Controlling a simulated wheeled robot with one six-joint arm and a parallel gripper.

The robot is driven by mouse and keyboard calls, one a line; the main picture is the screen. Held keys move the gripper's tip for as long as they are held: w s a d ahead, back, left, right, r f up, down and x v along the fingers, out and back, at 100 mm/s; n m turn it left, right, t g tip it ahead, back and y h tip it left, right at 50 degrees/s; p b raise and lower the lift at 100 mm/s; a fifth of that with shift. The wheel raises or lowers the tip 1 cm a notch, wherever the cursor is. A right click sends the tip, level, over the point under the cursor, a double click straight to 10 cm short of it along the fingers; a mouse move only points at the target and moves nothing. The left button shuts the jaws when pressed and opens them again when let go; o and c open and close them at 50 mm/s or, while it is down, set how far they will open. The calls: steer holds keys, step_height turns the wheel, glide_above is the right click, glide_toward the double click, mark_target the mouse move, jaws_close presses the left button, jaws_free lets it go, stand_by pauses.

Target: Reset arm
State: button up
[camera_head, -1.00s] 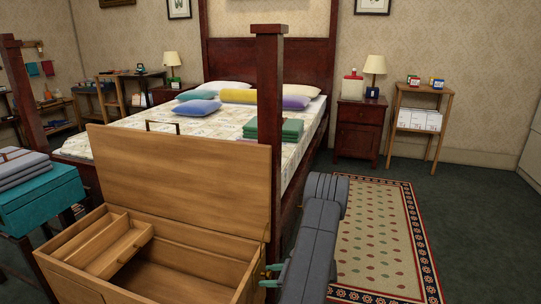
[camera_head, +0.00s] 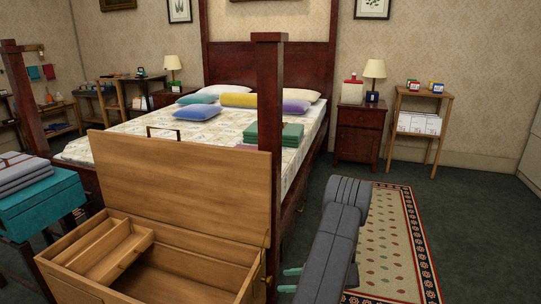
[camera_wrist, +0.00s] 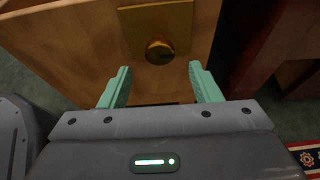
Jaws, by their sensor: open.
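My gripper (camera_head: 289,279) is at the bottom of the head view, beside the right side of an open wooden chest (camera_head: 190,262). In the wrist view my gripper (camera_wrist: 158,88) has its two green fingers spread, with nothing between them. Beyond the fingers is the chest's wooden side (camera_wrist: 70,40), with a brass plate and round knob (camera_wrist: 160,50). The fingers appear apart from the knob. My grey arm runs up and right from the gripper in the head view.
The chest lid (camera_head: 180,185) stands raised against the bed's dark post (camera_head: 271,150). A patterned rug (camera_head: 390,240) lies to the right of my arm, with bare dark carpet (camera_head: 470,230) beyond. A teal box (camera_head: 40,205) with folded cloth is at left.

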mark_target(269, 282)
steer(key=v, duration=0.6)
steer(key=b+x, duration=0.2)
steer(key=x, duration=1.2)
steer(key=shift+a+f, duration=0.1)
steer(key=shift+f, duration=0.05)
steer(key=shift+s+d+n+t, duration=0.1)
steer(key=shift+d+n+t, duration=0.2)
steer(key=shift+n, duration=0.2)
steer(key=n+t+b, duration=0.1)
steer(key=n+b, duration=0.1)
steer(key=shift+n+t, duration=0.3)
steer(key=shift+t, duration=0.1)
steer(key=n+t+b, duration=0.1)
steer(key=n, duration=0.1)
steer(key=shift+a+n+t+h, duration=0.1)
steer(key=shift+n+t+h, duration=0.2)
steer(key=n+t+b, duration=0.1)
steer(key=n+t, duration=0.1)
steer(key=n, duration=0.1)
steer(key=shift+n, duration=0.3)
steer(key=shift+r+n+t+y, duration=0.1)
steer(key=shift+n+t+y, duration=0.3)
steer(key=shift+n, duration=0.5)
steer(key=shift+r+n+t+y, duration=0.15)
steer(key=shift+n+t+y, duration=0.2)
steer(key=shift+n, duration=0.55)
